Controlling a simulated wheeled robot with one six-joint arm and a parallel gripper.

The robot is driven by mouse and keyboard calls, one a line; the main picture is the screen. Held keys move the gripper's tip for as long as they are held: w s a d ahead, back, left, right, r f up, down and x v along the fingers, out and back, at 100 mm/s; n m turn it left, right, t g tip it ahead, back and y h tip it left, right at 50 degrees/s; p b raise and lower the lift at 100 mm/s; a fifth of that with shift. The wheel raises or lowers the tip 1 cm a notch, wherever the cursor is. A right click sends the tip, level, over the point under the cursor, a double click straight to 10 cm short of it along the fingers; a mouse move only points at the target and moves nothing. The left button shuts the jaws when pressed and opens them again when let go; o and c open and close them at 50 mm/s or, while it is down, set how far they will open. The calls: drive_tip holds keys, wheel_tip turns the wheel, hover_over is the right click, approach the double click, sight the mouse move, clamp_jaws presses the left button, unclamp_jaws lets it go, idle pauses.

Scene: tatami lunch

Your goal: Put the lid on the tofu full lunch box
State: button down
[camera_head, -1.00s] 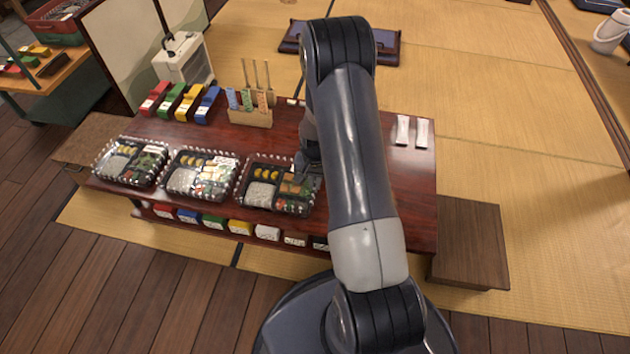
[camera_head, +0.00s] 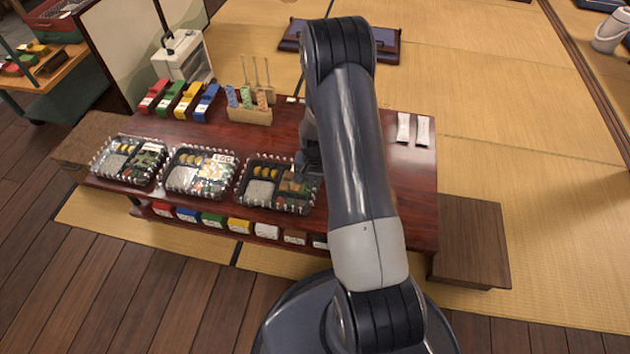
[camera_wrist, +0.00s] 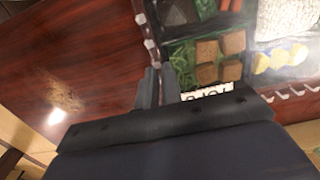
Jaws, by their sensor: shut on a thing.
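The tofu lunch box (camera_head: 262,188), a black tray with brown cubes, rice and yellow slices, is the rightmost of three boxes at the table's front edge. In the wrist view its brown cubes (camera_wrist: 208,62) and greens show beyond my fingers. A clear lid with a beaded rim (camera_wrist: 152,48) and a white label (camera_wrist: 207,92) appears to lie over it. My gripper (camera_wrist: 159,78) is shut at the lid's edge by the label. Whether the lid is fully seated cannot be told. In the head view my arm hides the gripper's tips.
An egg-labelled box (camera_head: 200,172) stands close on the left, with another lunch box (camera_head: 128,160) beyond it. Coloured boxes (camera_head: 180,98) and a wooden holder with sticks (camera_head: 250,112) stand behind. Two white packets (camera_head: 413,129) lie at the right. The table (camera_head: 405,180) is bare there.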

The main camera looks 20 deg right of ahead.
drive_tip(key=shift+f+b, duration=0.5)
drive_tip(key=shift+b, duration=0.05)
idle(0.8)
idle(0.3)
drive_tip(key=c, duration=0.9)
unclamp_jaws()
drive_tip(key=shift+c, duration=0.2)
drive_tip(key=shift+r, duration=0.15)
drive_tip(key=shift+r+p, duration=2.65)
drive_tip(key=shift+r, duration=1.25)
